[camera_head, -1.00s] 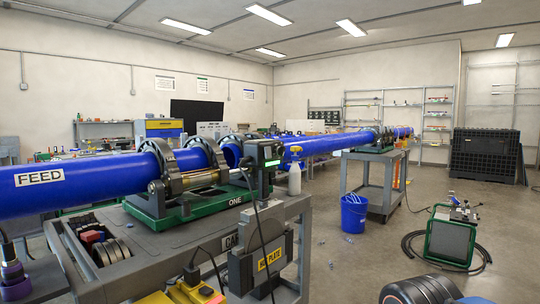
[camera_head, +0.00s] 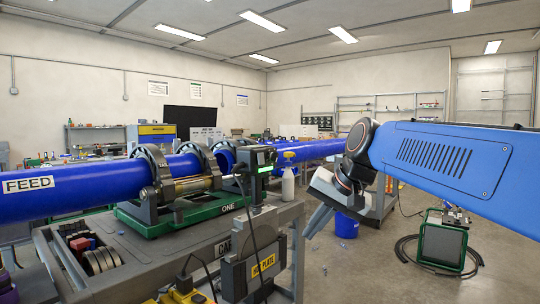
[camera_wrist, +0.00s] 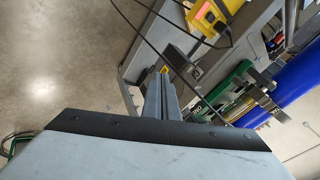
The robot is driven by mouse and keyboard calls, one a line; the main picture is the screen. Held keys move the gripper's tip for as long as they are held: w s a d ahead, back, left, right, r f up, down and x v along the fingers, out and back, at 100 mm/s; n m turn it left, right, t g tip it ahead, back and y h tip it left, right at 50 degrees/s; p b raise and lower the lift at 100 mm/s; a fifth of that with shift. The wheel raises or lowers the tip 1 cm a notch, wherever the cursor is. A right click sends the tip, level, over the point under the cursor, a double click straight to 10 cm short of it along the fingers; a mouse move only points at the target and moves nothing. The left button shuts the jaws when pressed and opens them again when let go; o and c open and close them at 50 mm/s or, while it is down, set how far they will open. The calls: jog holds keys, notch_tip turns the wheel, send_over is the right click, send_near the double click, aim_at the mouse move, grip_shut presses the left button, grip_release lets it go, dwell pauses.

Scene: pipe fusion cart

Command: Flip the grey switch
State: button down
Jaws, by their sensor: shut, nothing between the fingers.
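I cannot make out a grey switch for certain in either view. A black control box (camera_head: 258,160) with a lit green strip stands on the cart beside the pipe clamps. Below it, the grey hot plate holder (camera_head: 246,272) with a yellow label hangs on the cart's near side. My gripper (camera_head: 311,234) is shut and empty, to the right of the holder and apart from it in the picture. In the wrist view my gripper (camera_wrist: 163,74) points toward the cart's edge, with its fingers together.
The grey cart (camera_head: 120,275) carries the green clamp base (camera_head: 185,216) and blue pipe (camera_head: 85,188). A spray bottle (camera_head: 288,180) stands behind the control box. A yellow unit (camera_head: 180,297) with cables sits at the near edge. A green-framed unit (camera_head: 447,240) stands on the floor at right.

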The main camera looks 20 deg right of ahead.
jog(key=w+d+r+m+t+y, duration=0.1)
jog(key=w+d+r+m, duration=0.1)
jog(key=w+r, duration=0.7)
jog(key=w+d+r+m+t+y, duration=0.1)
jog(key=w+d+r+m+y, duration=0.1)
jog(key=w+r, duration=0.7)
notch_tip(320, 180, up, 3)
jog(key=shift+d+r+m, duration=0.15)
jog(key=shift+r+m, duration=0.05)
jog(key=shift+m, duration=0.1)
send_near(262, 160)
notch_tip(262, 160, down, 3)
jog(key=w, duration=0.1)
jog(key=w+a, duration=0.2)
jog(key=shift+w+f, duration=0.1)
jog(key=shift+f, duration=0.25)
jog(key=shift+w+a, duration=0.25)
jog(key=shift+w, duration=0.1)
